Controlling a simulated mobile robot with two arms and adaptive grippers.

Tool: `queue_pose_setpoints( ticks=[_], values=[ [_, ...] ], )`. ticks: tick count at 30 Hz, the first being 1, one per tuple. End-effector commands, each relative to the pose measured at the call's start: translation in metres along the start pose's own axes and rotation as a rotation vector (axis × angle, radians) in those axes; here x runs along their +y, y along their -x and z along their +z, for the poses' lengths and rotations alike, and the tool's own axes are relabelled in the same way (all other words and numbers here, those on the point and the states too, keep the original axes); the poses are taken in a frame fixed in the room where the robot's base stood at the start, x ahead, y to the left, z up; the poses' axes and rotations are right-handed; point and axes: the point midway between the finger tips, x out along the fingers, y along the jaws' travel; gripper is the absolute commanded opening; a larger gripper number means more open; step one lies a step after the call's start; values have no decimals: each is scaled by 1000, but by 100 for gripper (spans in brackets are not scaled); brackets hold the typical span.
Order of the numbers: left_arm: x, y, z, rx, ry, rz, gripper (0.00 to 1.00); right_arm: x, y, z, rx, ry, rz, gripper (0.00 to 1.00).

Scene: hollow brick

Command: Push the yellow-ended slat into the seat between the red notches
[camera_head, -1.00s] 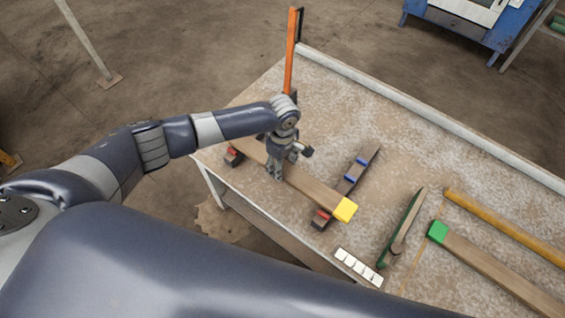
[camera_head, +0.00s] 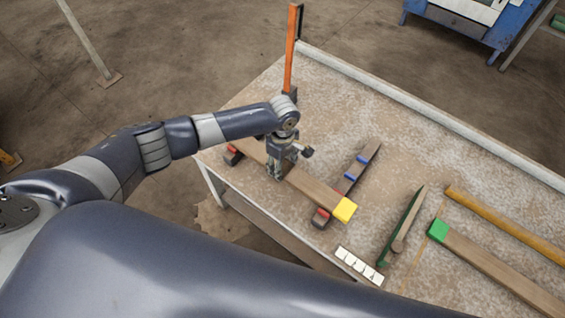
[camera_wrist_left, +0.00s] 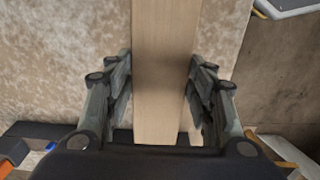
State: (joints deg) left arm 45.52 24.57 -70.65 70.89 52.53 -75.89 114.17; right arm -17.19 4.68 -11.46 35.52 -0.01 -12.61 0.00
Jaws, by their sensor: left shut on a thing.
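The yellow-ended slat (camera_head: 315,191) is a light wooden bar with a yellow end (camera_head: 344,210) at its lower right. It lies across two dark supports with red notches, one at its far left end (camera_head: 233,155) and one near the yellow end (camera_head: 321,217). My left gripper (camera_head: 275,177) is shut on the slat about mid-length. In the left wrist view the slat (camera_wrist_left: 165,60) runs between my left fingers (camera_wrist_left: 160,98). The gripper hides part of the slat. How deep the slat sits in the notches I cannot tell. My right gripper is not in view.
A dark bar with blue notches (camera_head: 358,168) lies right of the slat. Green-edged pieces (camera_head: 402,228), a green-ended slat (camera_head: 490,265) and a yellow bar (camera_head: 505,225) lie further right. A white tile strip (camera_head: 358,265) is at the front edge. An orange post (camera_head: 291,50) stands behind.

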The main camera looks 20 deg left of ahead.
Motion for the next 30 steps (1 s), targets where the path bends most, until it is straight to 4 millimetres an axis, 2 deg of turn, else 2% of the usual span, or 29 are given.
queue_pose_setpoints(
  ticks=[17,18,20,30],
  values=[
    [0,-10,0,-1,-1,1,15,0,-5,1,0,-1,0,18],
    [0,-10,0,-1,-1,1,59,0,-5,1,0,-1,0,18],
    [0,-10,0,-1,-1,1,72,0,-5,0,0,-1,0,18],
    [-1,-10,0,0,-1,-1,73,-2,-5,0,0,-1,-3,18]
  ],
)
